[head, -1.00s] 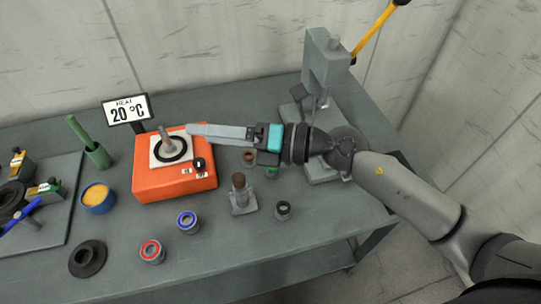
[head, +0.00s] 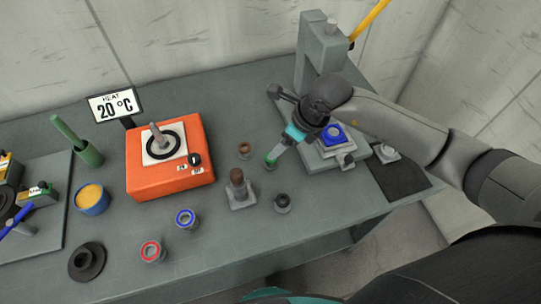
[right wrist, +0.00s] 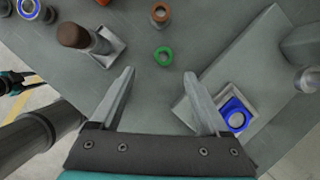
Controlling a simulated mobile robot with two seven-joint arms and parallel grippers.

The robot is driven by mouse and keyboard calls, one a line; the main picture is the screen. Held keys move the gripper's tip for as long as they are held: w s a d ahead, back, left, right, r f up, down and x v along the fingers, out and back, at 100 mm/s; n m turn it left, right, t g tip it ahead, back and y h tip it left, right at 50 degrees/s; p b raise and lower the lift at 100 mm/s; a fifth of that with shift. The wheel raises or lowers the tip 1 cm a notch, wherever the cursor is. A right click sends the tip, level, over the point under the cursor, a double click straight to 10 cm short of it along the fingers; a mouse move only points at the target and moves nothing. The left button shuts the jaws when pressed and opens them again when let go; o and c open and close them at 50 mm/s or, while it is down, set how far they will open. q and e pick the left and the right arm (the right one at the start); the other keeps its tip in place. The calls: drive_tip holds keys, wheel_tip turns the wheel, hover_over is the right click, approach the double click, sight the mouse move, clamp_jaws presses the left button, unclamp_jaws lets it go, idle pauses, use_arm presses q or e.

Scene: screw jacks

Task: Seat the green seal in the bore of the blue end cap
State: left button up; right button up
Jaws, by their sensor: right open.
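The green seal (right wrist: 163,56) is a small ring lying on the bench; it also shows in the head view (head: 270,164). The blue end cap (head: 333,136) sits on a grey plate at the foot of the press. In the right wrist view the end cap (right wrist: 236,117) is a blue square with a round bore. My right gripper (right wrist: 160,74) is open and empty, above the bench, with the seal just beyond its fingertips and between their lines. The end cap is to the right of its right finger. A teal and black part at the wrist view's left edge looks like my left gripper (right wrist: 11,80); its fingers are unclear.
The grey press (head: 320,58) stands behind the end cap. A brown-topped post (head: 238,188), a brown ring (head: 244,150) and a black ring piece (head: 282,203) stand near the seal. An orange heater (head: 168,178) reading 20 °C is to the left. The front bench edge is mostly clear.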

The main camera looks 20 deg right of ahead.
drive_tip(key=shift+w+d+x, duration=0.1)
drive_tip(key=shift+d+x, duration=0.05)
drive_tip(key=shift+x, duration=2.15)
drive_tip(key=shift+w+d+x, duration=0.1)
drive_tip(key=shift+x, duration=2.25)
drive_tip(key=shift+c, duration=0.2)
clamp_jaws()
